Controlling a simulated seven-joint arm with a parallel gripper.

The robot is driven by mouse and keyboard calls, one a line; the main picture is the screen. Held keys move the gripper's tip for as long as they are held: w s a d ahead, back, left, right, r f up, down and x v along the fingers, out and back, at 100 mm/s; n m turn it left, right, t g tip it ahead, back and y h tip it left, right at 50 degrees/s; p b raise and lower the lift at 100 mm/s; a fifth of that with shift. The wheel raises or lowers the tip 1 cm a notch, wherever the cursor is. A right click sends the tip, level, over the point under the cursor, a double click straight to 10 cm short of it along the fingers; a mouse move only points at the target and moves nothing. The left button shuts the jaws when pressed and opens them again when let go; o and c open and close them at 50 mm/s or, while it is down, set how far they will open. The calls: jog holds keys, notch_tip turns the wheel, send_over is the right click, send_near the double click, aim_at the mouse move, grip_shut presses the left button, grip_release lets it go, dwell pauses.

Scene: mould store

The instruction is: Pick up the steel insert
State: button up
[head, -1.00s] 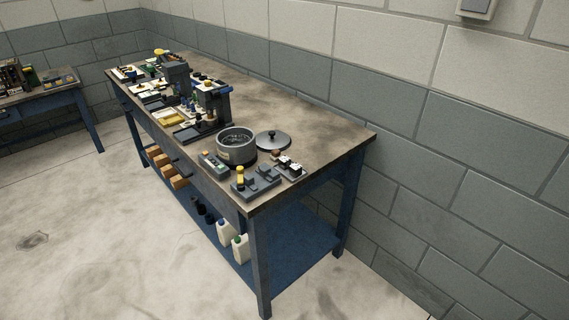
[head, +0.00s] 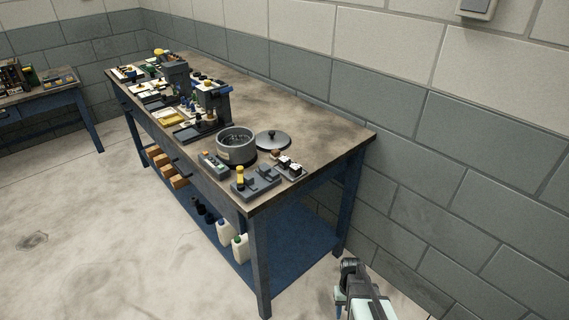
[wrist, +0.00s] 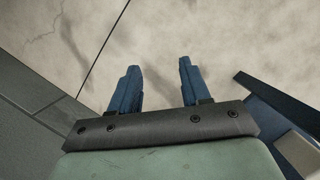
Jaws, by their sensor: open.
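I cannot make out the steel insert for certain. Small grey and dark metal pieces sit at the near end of the workbench (head: 330,122) in the head view, too small to tell apart. They include a grey block fixture (head: 262,180) with a yellow-topped part (head: 240,176) and a small dark stand (head: 290,168). My gripper shows in the wrist view (wrist: 156,85) with two blue fingers apart and nothing between them, over bare floor. In the head view my arm is at the bottom, right of the bench and well away from these pieces.
A round grey pot (head: 236,146) stands near the bench's front edge, its lid (head: 272,140) beside it. Tools crowd the bench's far left. White bottles (head: 240,248) stand on the lower shelf. A block wall (head: 440,150) runs behind. The bench top's back right is clear.

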jog(key=w+d+r+t, duration=0.2)
jog(key=w+r+t, duration=0.1)
jog(key=w+r, duration=1.5)
jog(key=w+d+r+t, duration=0.3)
jog(key=w+r, duration=1.4)
jog(key=w, duration=0.1)
notch_tip(320, 180, up, 21)
jog(key=n+g, duration=0.2)
jog(key=n, duration=0.7)
send_over(284, 158)
jog(key=f, duration=0.7)
jog(key=shift+s+d+f, duration=0.1)
jog(key=shift+d+f, duration=0.05)
jog(key=shift+d, duration=0.2)
jog(key=shift+a+f, duration=0.15)
jog(key=shift+f, duration=1.2)
jog(key=shift+a+f, duration=0.1)
jog(key=shift+f, duration=1.2)
